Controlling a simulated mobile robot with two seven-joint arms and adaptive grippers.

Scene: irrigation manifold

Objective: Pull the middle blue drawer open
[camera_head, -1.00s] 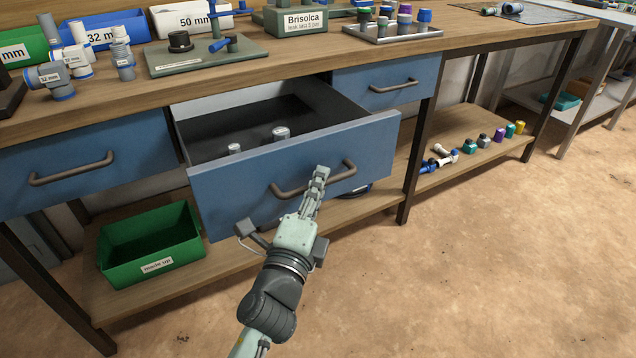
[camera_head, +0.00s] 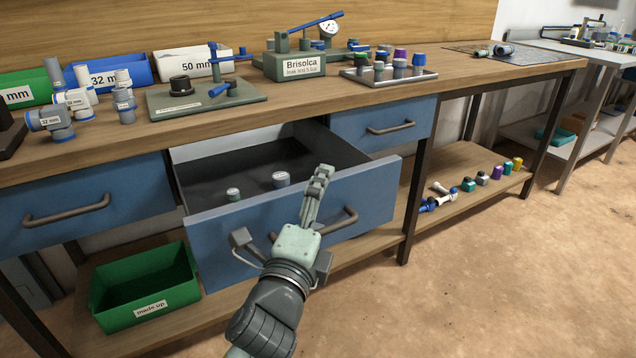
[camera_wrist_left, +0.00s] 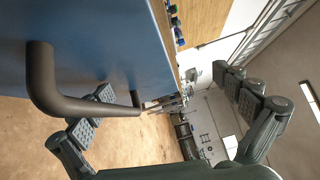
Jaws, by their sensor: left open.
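The middle blue drawer (camera_head: 222,232) is pulled well out from under the bench, with its dark inside showing. Its grey bar handle (camera_head: 345,221) is partly hidden behind my left gripper (camera_head: 319,184). The gripper is in front of the drawer face, with its fingertips above the handle, near the drawer's top edge. In the left wrist view the gripper (camera_wrist_left: 170,98) is open, with nothing between its fingers. The handle (camera_wrist_left: 42,80) shows large at the left there, by one finger; I cannot tell whether they touch. My right gripper is not in view.
Two capped fittings (camera_head: 280,180) are in the drawer. Closed blue drawers flank it on the left (camera_head: 85,205) and right (camera_head: 385,122). A green bin (camera_head: 145,280) stands on the lower shelf. Bins and fittings stand on the worktop (camera_head: 300,95). The floor at right is clear.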

